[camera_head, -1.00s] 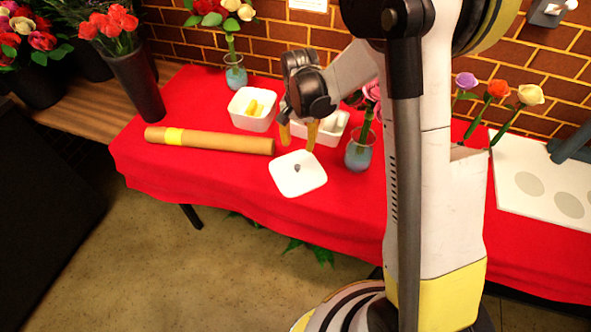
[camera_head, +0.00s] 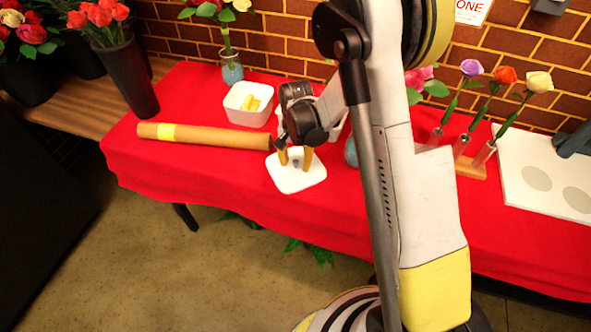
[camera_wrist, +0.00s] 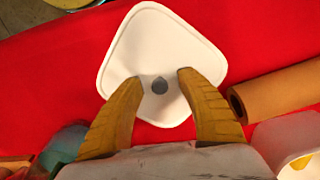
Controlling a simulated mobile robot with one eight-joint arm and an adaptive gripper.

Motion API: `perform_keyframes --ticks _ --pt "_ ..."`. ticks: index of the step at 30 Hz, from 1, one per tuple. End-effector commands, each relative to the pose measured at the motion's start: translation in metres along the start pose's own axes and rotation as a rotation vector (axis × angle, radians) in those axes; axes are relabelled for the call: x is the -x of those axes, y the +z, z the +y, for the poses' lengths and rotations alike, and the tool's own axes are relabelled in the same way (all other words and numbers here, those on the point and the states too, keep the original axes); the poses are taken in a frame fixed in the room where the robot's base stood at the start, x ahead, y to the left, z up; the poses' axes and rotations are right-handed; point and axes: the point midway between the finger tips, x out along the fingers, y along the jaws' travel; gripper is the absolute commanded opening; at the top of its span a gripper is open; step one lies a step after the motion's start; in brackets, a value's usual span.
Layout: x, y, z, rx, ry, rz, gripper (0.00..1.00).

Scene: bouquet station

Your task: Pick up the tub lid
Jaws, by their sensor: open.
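The tub lid (camera_head: 297,179) is a white rounded square with a small grey knob. It lies flat on the red cloth near the table's front edge. My gripper (camera_head: 295,157) points down above the lid, with its two tan fingers apart. In the wrist view, my open gripper (camera_wrist: 159,80) has a fingertip on each side of the knob, and the lid (camera_wrist: 165,45) shows behind it. The fingers look empty. I cannot tell how high the fingertips are above the lid.
A brown paper roll (camera_head: 215,138) lies left of the lid. A white tub (camera_head: 238,110) with yellow pieces stands behind it. A blue vase, partly hidden by my arm, stands to the right. Flowers in a wooden stand (camera_head: 470,170) and a white board (camera_head: 530,175) are further right.

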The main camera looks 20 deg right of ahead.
Motion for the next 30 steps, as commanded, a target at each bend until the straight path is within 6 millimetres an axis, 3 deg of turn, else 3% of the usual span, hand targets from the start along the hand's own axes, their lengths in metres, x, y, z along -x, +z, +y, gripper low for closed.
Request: perform_keyframes --ticks 3,4,8,21,30 --pt "0.002 0.0 0.0 0.0 0.0 0.0 0.44" --pt "0.002 0.0 0.0 0.0 0.0 0.0 0.4" --pt "0.002 0.0 0.0 0.0 0.0 0.0 0.0" --pt "0.006 0.0 0.0 0.0 0.0 0.0 0.0" --pt "0.065 0.0 0.0 0.0 0.0 0.0 0.0"
